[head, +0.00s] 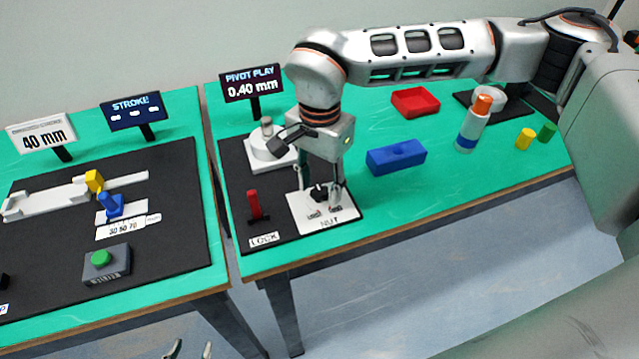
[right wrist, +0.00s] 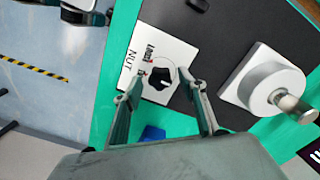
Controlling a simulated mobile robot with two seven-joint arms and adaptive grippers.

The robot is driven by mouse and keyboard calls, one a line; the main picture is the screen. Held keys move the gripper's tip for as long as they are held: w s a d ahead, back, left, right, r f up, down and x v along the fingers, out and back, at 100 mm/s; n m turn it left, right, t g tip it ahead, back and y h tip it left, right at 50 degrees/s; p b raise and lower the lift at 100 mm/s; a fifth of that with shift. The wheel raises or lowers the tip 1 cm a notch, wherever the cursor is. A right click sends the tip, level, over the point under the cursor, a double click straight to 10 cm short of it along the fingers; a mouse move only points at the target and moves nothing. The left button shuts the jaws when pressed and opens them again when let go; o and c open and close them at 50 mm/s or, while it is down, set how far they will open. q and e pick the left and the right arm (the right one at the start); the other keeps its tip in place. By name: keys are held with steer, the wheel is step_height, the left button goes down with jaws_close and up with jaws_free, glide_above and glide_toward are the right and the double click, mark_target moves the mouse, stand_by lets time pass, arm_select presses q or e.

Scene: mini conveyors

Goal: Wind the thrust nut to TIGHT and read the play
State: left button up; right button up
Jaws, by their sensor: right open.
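The thrust nut is a black knob (right wrist: 160,86) on a white plate (right wrist: 143,57) lettered NUT; it also shows in the head view (head: 318,191). Small print by the knob in the right wrist view is too blurred to read surely. My right gripper (head: 321,203) points down over the plate, its fingers open on either side of the knob with gaps in the right wrist view (right wrist: 162,98). The play display (head: 252,84) reads PIVOT PLAY 0.40 mm. My left gripper (head: 191,350) is open and empty at the bottom edge of the head view, off the table.
A red lever (head: 254,204) by a LOCK label stands left of the plate. A white round fixture with a metal post (head: 267,146) stands behind. A gap separates the two tables.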

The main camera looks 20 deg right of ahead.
arm_select(q)
steer(key=shift+w+a+r, duration=0.1)
steer(key=shift+w+r, duration=0.05)
steer(key=shift+w, duration=0.05)
arm_select(e)
steer(key=c, duration=1.1)
arm_select(q)
steer(key=shift+w+r, duration=0.1)
steer(key=shift+r, duration=0.1)
